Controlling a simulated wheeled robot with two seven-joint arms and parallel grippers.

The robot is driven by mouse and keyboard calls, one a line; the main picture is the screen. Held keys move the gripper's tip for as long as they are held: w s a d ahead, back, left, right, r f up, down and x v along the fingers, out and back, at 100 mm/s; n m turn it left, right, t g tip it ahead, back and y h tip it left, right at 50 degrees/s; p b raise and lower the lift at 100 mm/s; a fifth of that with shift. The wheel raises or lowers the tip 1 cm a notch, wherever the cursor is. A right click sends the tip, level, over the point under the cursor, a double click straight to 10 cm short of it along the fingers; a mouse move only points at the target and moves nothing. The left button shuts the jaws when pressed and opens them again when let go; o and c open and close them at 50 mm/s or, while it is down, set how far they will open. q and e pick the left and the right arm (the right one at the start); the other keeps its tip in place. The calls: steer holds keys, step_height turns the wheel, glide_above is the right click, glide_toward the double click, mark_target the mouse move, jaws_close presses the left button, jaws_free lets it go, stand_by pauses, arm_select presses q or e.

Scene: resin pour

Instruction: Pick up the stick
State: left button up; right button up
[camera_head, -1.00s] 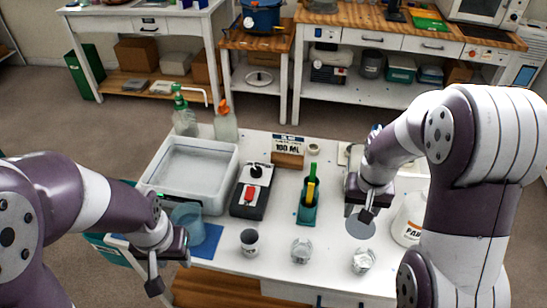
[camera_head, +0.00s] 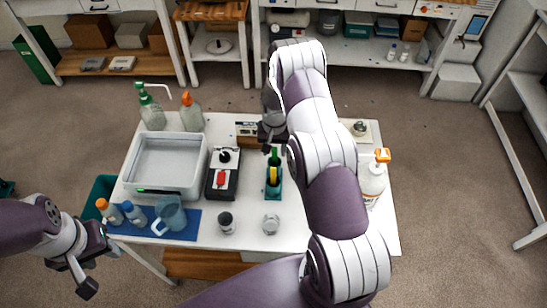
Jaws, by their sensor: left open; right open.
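A green stick (camera_head: 273,155) and a yellow stick (camera_head: 273,174) stand upright in a small teal holder (camera_head: 273,190) near the middle of the white table. I cannot tell which one the task means. My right gripper (camera_head: 267,147) is open and empty, just behind and above the top of the green stick. It looks apart from the stick, though the dark fingers are small here. My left gripper (camera_head: 84,278) is open and empty, off the table's left front corner, far from the holder.
A white tray (camera_head: 203,160), a black device with a red part (camera_head: 222,178), and a blue mat (camera_head: 193,228) with a blue jug (camera_head: 168,216) are left of the holder. Cups (camera_head: 271,224) stand in front. My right arm covers the table right of it.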

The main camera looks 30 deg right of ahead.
mark_target(275, 161)
steer(key=shift+f, duration=1.15)
jaws_close()
